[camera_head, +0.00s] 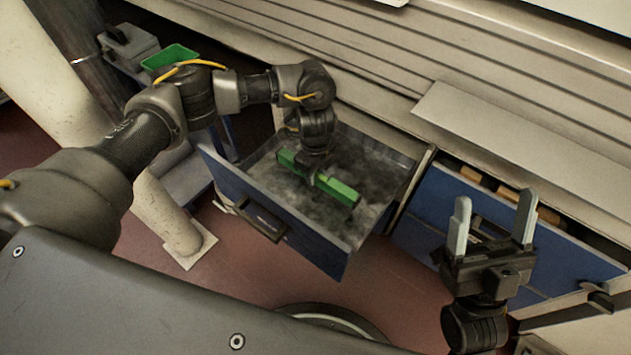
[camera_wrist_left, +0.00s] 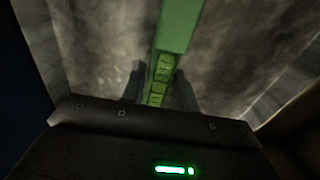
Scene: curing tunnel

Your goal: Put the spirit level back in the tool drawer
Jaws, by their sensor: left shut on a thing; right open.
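The green spirit level (camera_head: 337,190) is a long bar held in my left gripper (camera_head: 317,175), inside the outline of the open drawer. The blue-fronted tool drawer (camera_head: 282,228) is pulled out, with a bare, stained grey floor around the level. I cannot tell whether the level touches the floor. In the left wrist view the level (camera_wrist_left: 178,28) runs between the fingers of my left gripper (camera_wrist_left: 158,85), with the drawer floor (camera_wrist_left: 105,45) behind it. My right gripper (camera_head: 492,225) is open and empty, right of the drawer, with its fingers pointing up.
A second blue drawer (camera_head: 425,200) at the right is slightly open and shows orange-brown items (camera_head: 510,200). A grey ledge (camera_head: 520,145) lies above it. A green bin (camera_head: 170,57) stands at the back left. A pale post (camera_head: 165,215) stands left of the open drawer.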

